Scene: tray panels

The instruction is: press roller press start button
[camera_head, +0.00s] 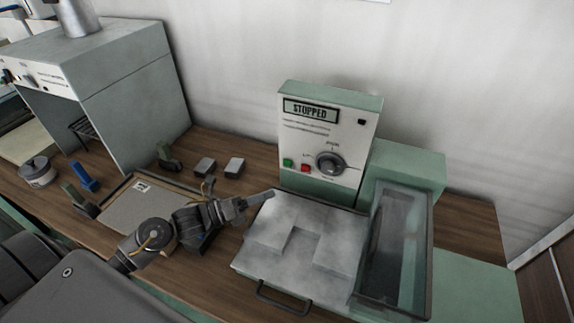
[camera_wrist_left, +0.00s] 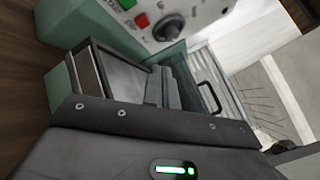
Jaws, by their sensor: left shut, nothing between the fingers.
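The roller press control box (camera_head: 325,140) stands at the back with a display reading STOPPED. Its green start button (camera_head: 288,163) is at the lower left of the panel, left of a red button (camera_head: 305,168) and a large dial (camera_head: 330,163). In the left wrist view the green button (camera_wrist_left: 127,4) is at the top edge, beside the red button (camera_wrist_left: 141,21) and the dial (camera_wrist_left: 168,29). My left gripper (camera_head: 268,195) is shut and empty, just in front of and below the buttons, apart from them. My right gripper is not in view.
A metal press bed (camera_head: 300,240) with a front handle (camera_head: 283,299) lies below the panel, with a clear guard (camera_head: 398,250) on its right. A tray (camera_head: 128,208), a blue-handled tool (camera_head: 84,176) and small grey blocks (camera_head: 204,167) are on the wooden bench left.

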